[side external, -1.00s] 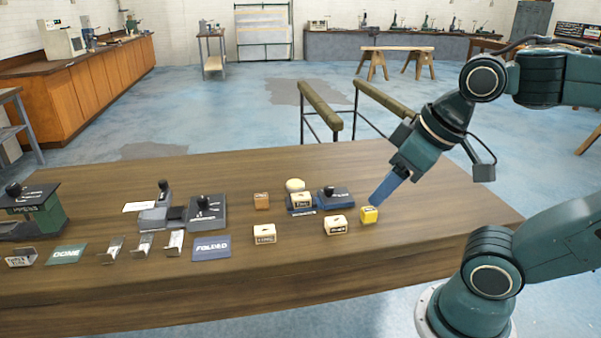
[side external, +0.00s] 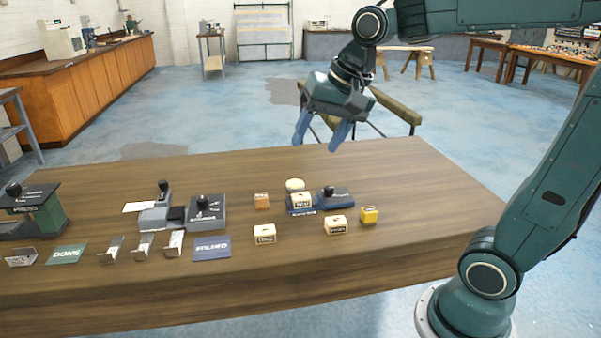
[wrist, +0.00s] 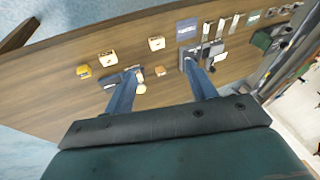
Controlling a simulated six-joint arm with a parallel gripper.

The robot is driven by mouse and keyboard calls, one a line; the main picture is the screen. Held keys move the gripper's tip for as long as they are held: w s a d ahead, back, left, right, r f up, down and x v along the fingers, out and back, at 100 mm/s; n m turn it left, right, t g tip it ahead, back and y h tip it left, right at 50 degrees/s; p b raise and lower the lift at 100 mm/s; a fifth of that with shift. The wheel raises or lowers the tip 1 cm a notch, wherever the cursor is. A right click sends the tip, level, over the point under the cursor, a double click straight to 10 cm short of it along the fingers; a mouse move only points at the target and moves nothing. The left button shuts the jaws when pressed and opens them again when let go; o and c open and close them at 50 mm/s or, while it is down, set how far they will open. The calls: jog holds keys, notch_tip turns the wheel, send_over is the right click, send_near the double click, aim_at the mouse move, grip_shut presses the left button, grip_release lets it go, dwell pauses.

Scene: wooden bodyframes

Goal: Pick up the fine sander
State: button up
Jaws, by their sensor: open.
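Several small labelled blocks sit on the wooden table; their print is too small to tell which is the fine sander. A yellow block (side external: 369,215) is at the right, with a cream block (side external: 336,225) beside it. Another cream block (side external: 265,234) is at the front, and an orange block (side external: 262,201) is behind it. A further cream block (side external: 301,200) is at a dark blue holder (side external: 336,196). My gripper (side external: 319,142) is open and empty, raised above the table's far side. In the wrist view, the yellow block (wrist: 84,71) lies left of the fingers.
A grey device with a lever (side external: 206,212), metal brackets (side external: 143,246), a blue card (side external: 211,248), a green card (side external: 66,254) and a green press (side external: 40,215) stand on the left. The table's right end is bare (side external: 440,200). Padded rails stand behind the table.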

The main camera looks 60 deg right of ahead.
jog(key=w+d+f+m, duration=0.2)
jog(key=w+d+m, duration=0.25)
jog(key=w, duration=0.55)
jog(key=m+g+y, duration=0.2)
jog(key=m+y, duration=0.1)
jog(key=m, duration=1.1)
send_over(262, 196)
jog(key=s+d, duration=0.4)
notch_tip(262, 196, down, 18)
jog(key=shift+w+a, duration=0.2)
jog(key=shift+w, duration=0.05)
jog(key=shift+x, duration=4.25)
jog(key=shift+w+d, duration=0.1)
jog(key=shift+w, duration=0.1)
jog(key=shift+x, duration=2.55)
jog(key=shift+w+d, duration=0.1)
jog(key=shift+d, duration=0.1)
